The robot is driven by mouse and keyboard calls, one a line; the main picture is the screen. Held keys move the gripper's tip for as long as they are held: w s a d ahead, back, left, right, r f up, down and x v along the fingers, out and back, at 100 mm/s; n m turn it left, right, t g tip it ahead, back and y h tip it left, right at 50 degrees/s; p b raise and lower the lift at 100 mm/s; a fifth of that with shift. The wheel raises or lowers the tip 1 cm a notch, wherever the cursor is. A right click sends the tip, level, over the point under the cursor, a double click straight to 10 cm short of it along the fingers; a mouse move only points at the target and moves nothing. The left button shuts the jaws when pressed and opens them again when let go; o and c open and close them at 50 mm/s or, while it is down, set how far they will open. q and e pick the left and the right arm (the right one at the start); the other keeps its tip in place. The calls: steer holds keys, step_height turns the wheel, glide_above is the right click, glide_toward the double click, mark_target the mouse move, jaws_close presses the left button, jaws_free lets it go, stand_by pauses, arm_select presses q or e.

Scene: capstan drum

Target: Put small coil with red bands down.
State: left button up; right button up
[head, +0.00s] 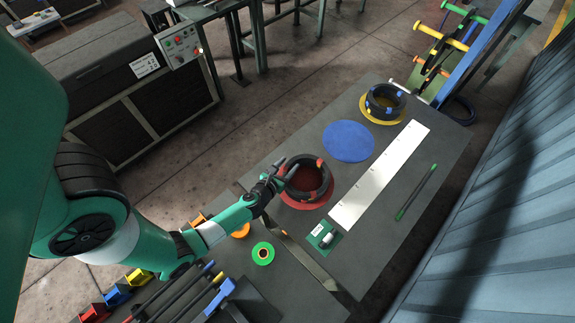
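The small coil with red bands (325,184) is a black ring with red bands on its rim. It is over the red round disc (287,201), close to level. I cannot tell whether it rests fully on the disc. My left gripper (285,179) is at the coil's left side, with dark fingers against or over its near rim. The coil and fingers overlap, so I cannot tell whether they grip it. My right gripper is not in view.
A blue disc (348,141) lies bare behind the coil. A green spool (263,253) is in front.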

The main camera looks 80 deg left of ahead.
arm_select(q)
steer(key=shift+r, duration=0.2)
steer(key=shift+r+p, duration=0.55)
steer(key=shift+p, duration=0.15)
steer(key=v, duration=0.3)
steer(key=shift+d+p, duration=0.1)
steer(key=shift+p, duration=0.2)
steer(key=v, duration=0.9)
steer(key=shift+f, duration=0.15)
